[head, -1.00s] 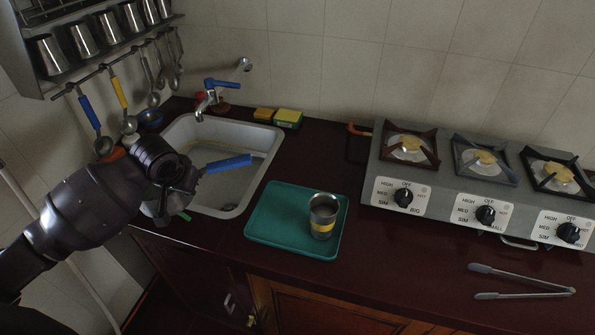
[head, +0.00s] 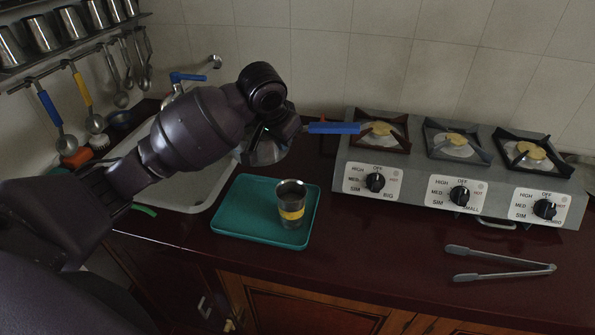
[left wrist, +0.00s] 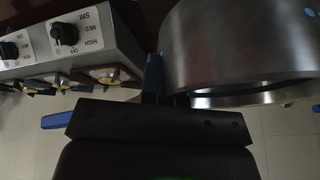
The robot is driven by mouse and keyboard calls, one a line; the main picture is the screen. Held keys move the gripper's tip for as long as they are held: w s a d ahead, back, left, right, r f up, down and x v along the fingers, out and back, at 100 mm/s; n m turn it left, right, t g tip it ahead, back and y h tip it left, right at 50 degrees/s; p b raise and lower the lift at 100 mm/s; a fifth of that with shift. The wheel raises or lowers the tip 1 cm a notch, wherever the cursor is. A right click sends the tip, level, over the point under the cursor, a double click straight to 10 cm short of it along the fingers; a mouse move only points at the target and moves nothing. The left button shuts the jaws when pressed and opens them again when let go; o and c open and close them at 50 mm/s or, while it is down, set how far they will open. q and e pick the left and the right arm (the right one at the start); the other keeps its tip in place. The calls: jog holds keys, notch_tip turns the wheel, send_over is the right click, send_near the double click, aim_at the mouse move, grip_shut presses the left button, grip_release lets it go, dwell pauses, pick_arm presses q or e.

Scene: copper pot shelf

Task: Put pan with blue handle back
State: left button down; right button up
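The pan with the blue handle is held by my left gripper (head: 284,122) above the counter, between the sink and the stove. Its blue handle (head: 333,128) points right towards the stove. Its metal body (head: 262,153) hangs below the gripper and is partly hidden by it. In the left wrist view the steel pan wall (left wrist: 235,42) fills the upper right. The blue handle (left wrist: 153,74) shows beside the dark gripper and again at its left side, so the gripper is shut across it. My right gripper is in neither view.
A three-burner stove (head: 352,168) stands at the right. A green tray (head: 232,222) with a steel cup (head: 291,190) lies in front. Tongs (head: 500,262) lie at the front right. The sink (head: 215,190) and a rail with hanging ladles (head: 50,105) are at the left.

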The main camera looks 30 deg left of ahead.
pick_arm(q)
jog(key=w+a+r+m+h+b, duration=0.1)
jog(key=w+a+m, duration=0.1)
jog(key=w+a+m+b, duration=0.1)
jog(key=w+a+m, duration=0.1)
jog(key=w+a, duration=0.1)
jog(key=w+a+r+m+h+b, duration=0.1)
jog(key=w+a+m, duration=0.1)
jog(key=a+m, duration=0.1)
jog(key=shift+w+a+r+g+h, duration=0.2)
jog(key=shift+w+r+g+h, duration=0.1)
jog(key=shift+g, duration=0.1)
jog(key=shift+w+a+r+m+h+b, duration=0.2)
jog(key=shift+a+m, duration=0.1)
jog(key=shift+m, duration=0.15)
jog(key=shift+w+a+r+m+h+b, duration=0.1)
jog(key=shift+w+a+m+b, duration=0.15)
jog(key=shift+m, duration=0.2)
notch_tip(320, 180, down, 20)
jog(key=shift+a+r+b, duration=0.1)
jog(key=shift+r+b, duration=0.15)
jog(key=shift+b, duration=1)
jog(key=shift+f, duration=0.2)
jog(key=shift+s+r, duration=0.1)
